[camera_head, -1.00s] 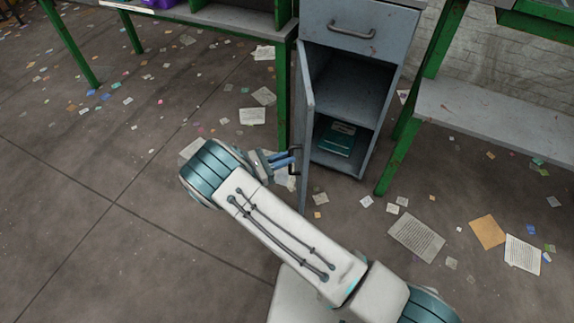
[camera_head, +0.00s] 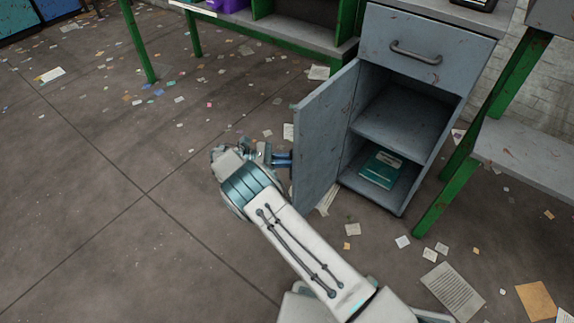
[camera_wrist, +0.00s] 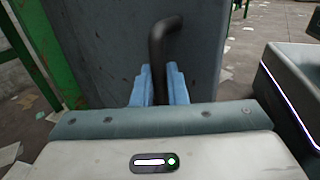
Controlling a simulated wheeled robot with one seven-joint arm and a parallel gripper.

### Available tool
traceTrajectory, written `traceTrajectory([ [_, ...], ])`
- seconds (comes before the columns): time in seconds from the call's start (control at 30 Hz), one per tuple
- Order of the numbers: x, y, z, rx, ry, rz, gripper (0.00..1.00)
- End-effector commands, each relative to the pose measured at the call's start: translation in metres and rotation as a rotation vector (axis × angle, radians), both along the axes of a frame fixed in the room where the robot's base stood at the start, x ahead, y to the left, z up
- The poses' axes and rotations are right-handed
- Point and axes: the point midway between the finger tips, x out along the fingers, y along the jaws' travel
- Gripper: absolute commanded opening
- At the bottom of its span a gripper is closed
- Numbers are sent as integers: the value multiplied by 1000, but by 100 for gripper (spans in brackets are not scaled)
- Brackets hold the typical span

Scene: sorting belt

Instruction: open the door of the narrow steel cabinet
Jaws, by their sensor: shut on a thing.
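The narrow steel cabinet (camera_head: 408,95) is grey-blue, with a drawer (camera_head: 425,45) above an open compartment. Its door (camera_head: 325,130) is hinged on the left and stands swung well out, showing its inner face in the head view. A teal book (camera_head: 381,169) lies on the compartment floor. My gripper (camera_head: 284,159) is at the door's outer side. In the wrist view my gripper's blue fingers (camera_wrist: 160,85) are shut on the dark door handle (camera_wrist: 160,45), which stands out from the door's outer face (camera_wrist: 115,40). In the head view the door hides the handle.
A green-framed bench (camera_head: 285,38) stands behind and left of the cabinet. Another green-legged table (camera_head: 525,155) stands close on its right. The floor left of my arm is clear apart from scattered papers; a sheet (camera_head: 452,289) lies in front.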

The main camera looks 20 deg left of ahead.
Motion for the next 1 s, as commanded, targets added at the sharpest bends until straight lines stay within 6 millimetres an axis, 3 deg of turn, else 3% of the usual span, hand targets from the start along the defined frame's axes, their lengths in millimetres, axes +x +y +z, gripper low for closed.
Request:
traceTrajectory([
  [0.03,9,-6,2,-6,-10,-13,0],
  [0.73,8,-1,3,-8,-8,-45,0],
  [0.77,8,-1,3,-8,-8,-45,18],
  [0.8,8,-1,3,-7,-8,-46,29],
  [0.83,8,0,3,-7,-8,-45,34],
  [1.0,3,5,2,-7,-5,-42,34],
])
